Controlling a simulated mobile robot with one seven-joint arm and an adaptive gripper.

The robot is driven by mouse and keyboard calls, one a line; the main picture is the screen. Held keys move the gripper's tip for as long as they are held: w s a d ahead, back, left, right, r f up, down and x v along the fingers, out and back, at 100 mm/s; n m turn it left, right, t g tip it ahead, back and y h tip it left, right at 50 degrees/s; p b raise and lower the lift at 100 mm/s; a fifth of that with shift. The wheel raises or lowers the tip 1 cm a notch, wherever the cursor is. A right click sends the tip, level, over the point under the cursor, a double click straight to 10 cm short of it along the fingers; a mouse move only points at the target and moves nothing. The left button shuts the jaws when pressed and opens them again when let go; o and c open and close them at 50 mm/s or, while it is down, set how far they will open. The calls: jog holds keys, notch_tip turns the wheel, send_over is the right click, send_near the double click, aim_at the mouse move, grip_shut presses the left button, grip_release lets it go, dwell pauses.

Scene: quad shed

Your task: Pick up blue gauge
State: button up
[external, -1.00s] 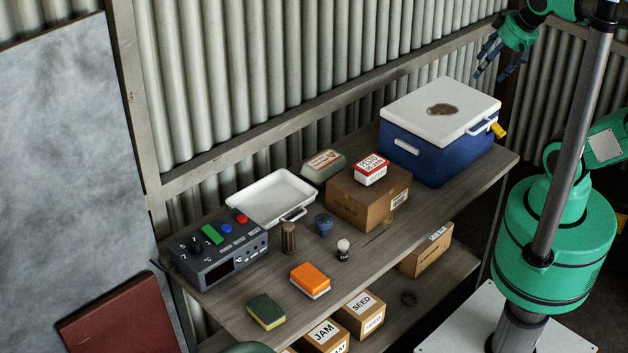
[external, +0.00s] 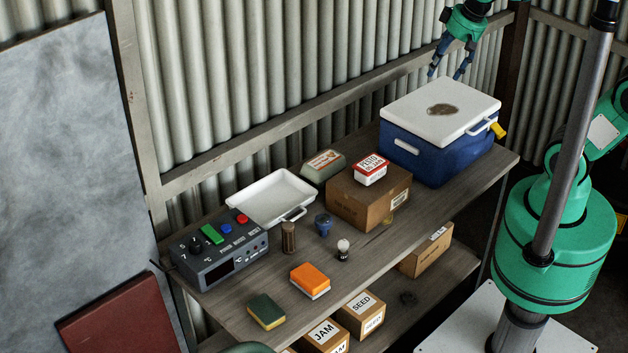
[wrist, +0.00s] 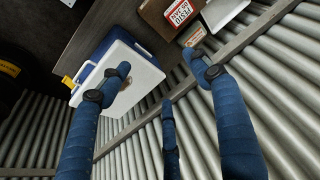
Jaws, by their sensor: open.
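The blue gauge (external: 323,224) looks like a small dark blue piece with a rounded top. It sits on the upper shelf of the bench in the external view, between the brown cylinder and the cardboard box. It is not seen in the wrist view. My gripper (external: 446,73) is open and empty, high above the back of the blue cooler, far to the upper right of the gauge. Its blue fingers are spread apart in the wrist view (wrist: 155,82), with the cooler behind them.
The blue cooler (external: 426,157) with a white lid (external: 470,108) stands at the right end. A cardboard box (external: 350,203) carries a red-and-white tub (external: 370,170). A white tray (external: 262,185), brown cylinder (external: 289,238), small shaker-like piece (external: 343,250) and orange sponge (external: 309,280) surround the gauge.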

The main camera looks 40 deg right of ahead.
jog(key=w+a+f+g, duration=0.2)
jog(key=w+a+f, duration=0.4)
jog(key=w+a, duration=0.25)
jog(key=g, duration=0.2)
send_over(322, 218)
notch_tip(322, 218, down, 28)
jog(key=shift+a+r+m+h, duration=0.1)
jog(key=shift+r+m+h, duration=0.2)
jog(key=shift+m, duration=0.1)
jog(key=shift+s+f, duration=0.1)
jog(key=shift+f, duration=0.05)
notch_tip(322, 218, down, 8)
jog(key=shift+f+b, duration=0.25)
jog(key=shift+b, duration=0.2)
